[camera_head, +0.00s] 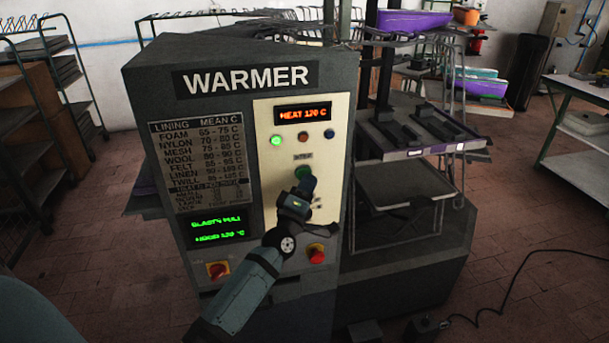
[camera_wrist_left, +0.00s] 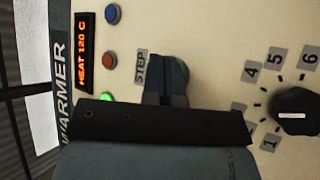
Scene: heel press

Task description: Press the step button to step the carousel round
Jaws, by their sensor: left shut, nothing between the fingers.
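The step button (camera_head: 304,172) is a round green button on the cream panel of the grey WARMER cabinet (camera_head: 250,78). In the left wrist view the button (camera_wrist_left: 181,72) shows dark green beside the STEP label (camera_wrist_left: 140,68). My left gripper (camera_head: 303,187) is shut and empty, with its fingertips right at the button and covering part of it. The fingers (camera_wrist_left: 165,98) also overlap the button in the wrist view. I cannot tell whether the button is pushed in. My right gripper is not in view.
Above the button are a red display (camera_head: 303,114) reading HEAT 120 C and a lit green lamp (camera_head: 277,141). A black numbered dial (camera_wrist_left: 297,112) sits near the gripper. Lower down are a red button (camera_head: 316,253) and a red-yellow switch (camera_head: 217,270). A press platform (camera_head: 405,188) stands right.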

